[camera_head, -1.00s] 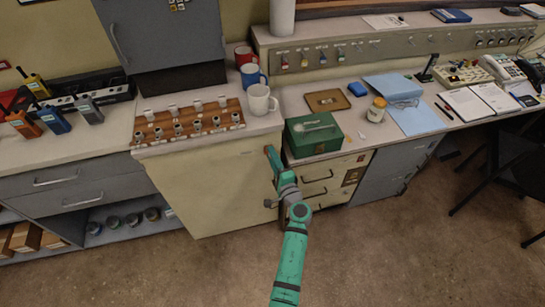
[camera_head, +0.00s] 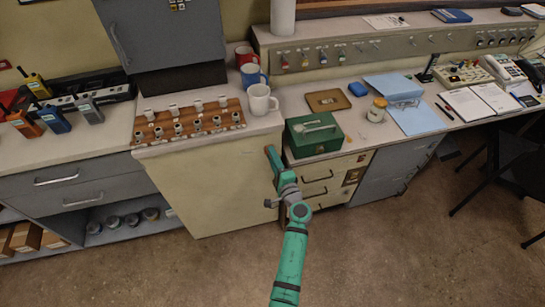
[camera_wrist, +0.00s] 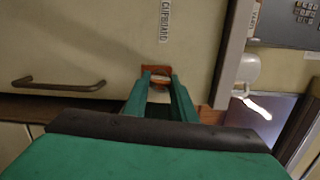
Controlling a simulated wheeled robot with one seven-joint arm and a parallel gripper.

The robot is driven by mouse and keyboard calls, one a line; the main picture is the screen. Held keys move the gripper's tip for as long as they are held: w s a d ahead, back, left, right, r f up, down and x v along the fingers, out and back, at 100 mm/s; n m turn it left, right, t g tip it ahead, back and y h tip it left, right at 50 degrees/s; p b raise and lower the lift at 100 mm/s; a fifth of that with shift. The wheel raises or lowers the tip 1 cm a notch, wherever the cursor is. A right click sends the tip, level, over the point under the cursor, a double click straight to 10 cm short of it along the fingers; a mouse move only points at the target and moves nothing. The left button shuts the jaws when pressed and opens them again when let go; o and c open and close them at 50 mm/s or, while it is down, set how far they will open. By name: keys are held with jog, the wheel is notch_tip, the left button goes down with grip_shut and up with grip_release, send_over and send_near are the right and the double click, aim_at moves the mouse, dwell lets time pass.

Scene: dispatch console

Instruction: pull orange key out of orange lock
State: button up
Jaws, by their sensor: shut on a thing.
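The orange lock (camera_wrist: 157,70) shows in the wrist view as a small orange block on the pale cupboard front (camera_wrist: 90,40), just beyond my fingertips. My gripper (camera_wrist: 160,80) has its two green fingers on either side of a small piece at the lock, which I take to be the orange key. The fingers are shut on it. Much of the key is hidden between the fingers, and I cannot tell how deep it sits in the lock. In the head view my gripper (camera_head: 270,151) is at the cupboard's upper right edge, and the lock and key cannot be made out.
A dark handle (camera_wrist: 58,85) is on the cupboard front. A wooden key board (camera_head: 188,124) and a white mug (camera_head: 261,100) stand on the cupboard top. A green box (camera_head: 313,134) sits on the lower counter to the right. The floor in front is clear.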

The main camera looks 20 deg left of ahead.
jog(key=shift+v, duration=1.85)
grip_shut()
dwell(1.4)
jog(key=shift+s+a+v, duration=0.15)
jog(key=shift+a+v, duration=0.05)
jog(key=shift+v, duration=1.25)
jog(key=shift+s+a+v, duration=0.15)
jog(key=shift+v, duration=1.3)
jog(key=shift+r, duration=0.1)
